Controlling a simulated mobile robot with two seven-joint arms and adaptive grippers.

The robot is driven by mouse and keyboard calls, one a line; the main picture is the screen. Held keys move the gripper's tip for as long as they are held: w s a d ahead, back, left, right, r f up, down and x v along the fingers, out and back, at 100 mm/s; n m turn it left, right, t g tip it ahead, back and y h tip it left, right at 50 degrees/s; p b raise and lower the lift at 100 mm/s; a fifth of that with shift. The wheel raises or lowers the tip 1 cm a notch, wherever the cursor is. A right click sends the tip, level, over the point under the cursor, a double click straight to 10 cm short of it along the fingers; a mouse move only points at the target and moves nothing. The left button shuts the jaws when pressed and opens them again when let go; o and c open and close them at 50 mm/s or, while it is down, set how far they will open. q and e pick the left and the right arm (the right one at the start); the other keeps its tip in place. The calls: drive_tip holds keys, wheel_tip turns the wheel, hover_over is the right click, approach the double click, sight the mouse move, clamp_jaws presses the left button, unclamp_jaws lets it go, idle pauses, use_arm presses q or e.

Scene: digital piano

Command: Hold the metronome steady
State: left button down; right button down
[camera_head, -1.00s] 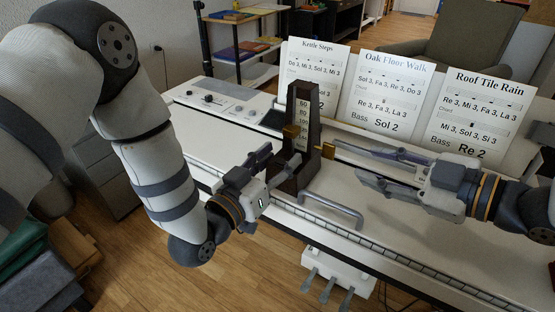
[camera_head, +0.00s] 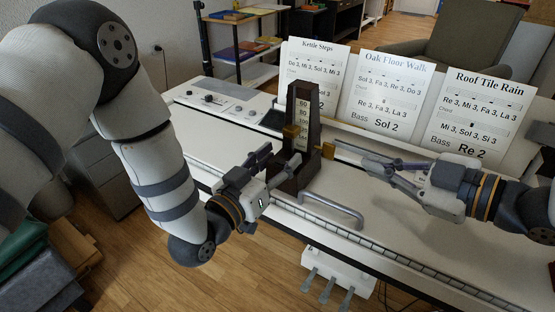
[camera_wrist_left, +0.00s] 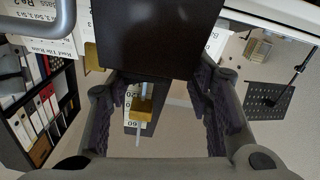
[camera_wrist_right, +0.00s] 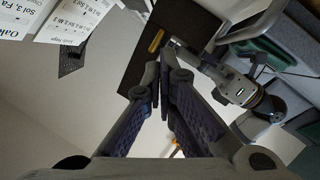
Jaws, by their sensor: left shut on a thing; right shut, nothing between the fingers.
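The dark metronome (camera_head: 301,135) stands upright on the white piano top, its scale face showing. A brass weight (camera_head: 291,131) is at its front and a brass knob (camera_head: 328,150) on its right side. My left gripper (camera_head: 278,163) is shut on the metronome's lower body; in the left wrist view the dark body (camera_wrist_left: 155,40) lies by its fingers. My right gripper (camera_head: 366,160) is shut and empty, right of the knob. In the right wrist view its fingers (camera_wrist_right: 160,75) meet, with the brass knob (camera_wrist_right: 156,40) beyond them.
Three song cards, the left one (camera_head: 312,70), middle one (camera_head: 388,95) and right one (camera_head: 470,115), lean behind the metronome. A grey curved handle (camera_head: 335,211) stands at the front edge. The white top (camera_head: 225,137) left of the metronome is clear.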

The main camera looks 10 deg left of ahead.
idle(0.5)
drive_tip(key=m+t+y, duration=0.2)
drive_tip(key=m, duration=0.8)
approach(312, 141)
drive_tip(key=s+a+r, duration=0.2)
drive_tip(key=s+a, duration=0.1)
drive_tip(key=s+a+f+m+t+h, duration=0.1)
drive_tip(key=s+a+m+t+h, duration=0.15)
drive_tip(key=m, duration=1.25)
drive_tip(key=s+a+f+m+t+h, duration=0.1)
drive_tip(key=s+a+m+t+h, duration=0.2)
drive_tip(key=m, duration=1.1)
drive_tip(key=shift+h, duration=0.65)
drive_tip(key=w, duration=0.3)
drive_tip(key=w+d, duration=0.1)
drive_tip(key=w, duration=0.2)
drive_tip(key=w+d, duration=0.1)
drive_tip(key=w, duration=0.2)
drive_tip(key=shift+d+f, duration=0.1)
drive_tip(key=shift+d, duration=0.05)
drive_tip(key=shift+w+d, duration=0.15)
drive_tip(key=shift+w, duration=0.25)
